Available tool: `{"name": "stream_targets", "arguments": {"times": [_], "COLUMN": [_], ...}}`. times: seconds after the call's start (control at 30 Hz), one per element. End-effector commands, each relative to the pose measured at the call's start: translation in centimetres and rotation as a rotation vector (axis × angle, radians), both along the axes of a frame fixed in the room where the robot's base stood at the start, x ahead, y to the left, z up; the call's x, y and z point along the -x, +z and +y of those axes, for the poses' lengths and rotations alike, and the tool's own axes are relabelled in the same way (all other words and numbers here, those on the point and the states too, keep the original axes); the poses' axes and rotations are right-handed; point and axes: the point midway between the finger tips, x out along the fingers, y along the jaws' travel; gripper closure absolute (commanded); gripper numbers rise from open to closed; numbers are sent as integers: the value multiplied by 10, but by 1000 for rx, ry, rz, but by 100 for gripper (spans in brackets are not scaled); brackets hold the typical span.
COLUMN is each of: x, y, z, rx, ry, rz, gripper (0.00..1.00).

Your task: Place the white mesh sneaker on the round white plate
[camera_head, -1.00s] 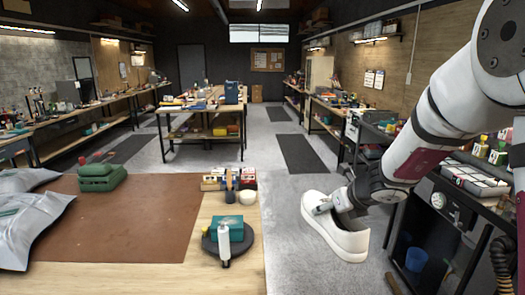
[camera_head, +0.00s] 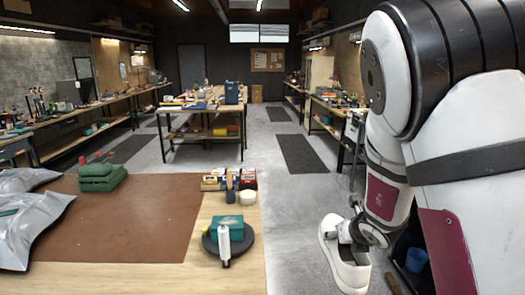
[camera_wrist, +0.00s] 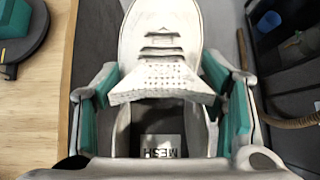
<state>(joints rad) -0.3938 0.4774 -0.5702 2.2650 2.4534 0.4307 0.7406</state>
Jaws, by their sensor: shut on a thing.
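The white sneaker (camera_head: 350,275) hangs in the air to the right of the front workbench, over the floor. My gripper (camera_head: 346,232) is shut on it at the opening. In the wrist view the sneaker (camera_wrist: 165,32) points toward the top of the picture, with a perforated tongue and a "MESH" label inside. The teal-padded fingers of my gripper (camera_wrist: 165,103) press on both its sides. I see no round white plate in either view.
Blue bucket (camera_head: 416,260) on the right.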

Motion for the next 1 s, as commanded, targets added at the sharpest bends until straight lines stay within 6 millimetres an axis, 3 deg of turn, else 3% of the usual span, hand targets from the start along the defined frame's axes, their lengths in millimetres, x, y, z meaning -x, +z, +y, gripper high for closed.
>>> {"name": "stream_targets", "arguments": {"times": [0.1, 0.27, 1.0], "x": [-6, -9, -10], "y": [-12, -19, -20], "z": [20, 32, 33], "rx": [4, 8, 8], "ry": [6, 3, 1], "rz": [-1, -6, -8], "gripper": [76, 76, 76]}}
